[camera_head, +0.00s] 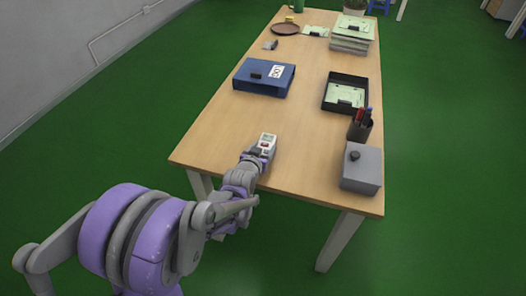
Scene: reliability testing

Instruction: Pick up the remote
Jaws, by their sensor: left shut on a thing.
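The remote (267,141) is a small light-coloured block with a red mark and dark details, near the front edge of the wooden table. My left gripper (259,153) is at its near end, shut on it. The fingertips are small and partly hidden by the wrist. I cannot tell whether the remote touches the table top. My right gripper is not in view.
The table (222,130) holds a blue binder (264,77), a black tray (345,92), a pen cup (360,128) and a grey box (361,168) at the right. A paper stack (352,35) and brown plate (285,29) are at the far end. The table's left front is bare.

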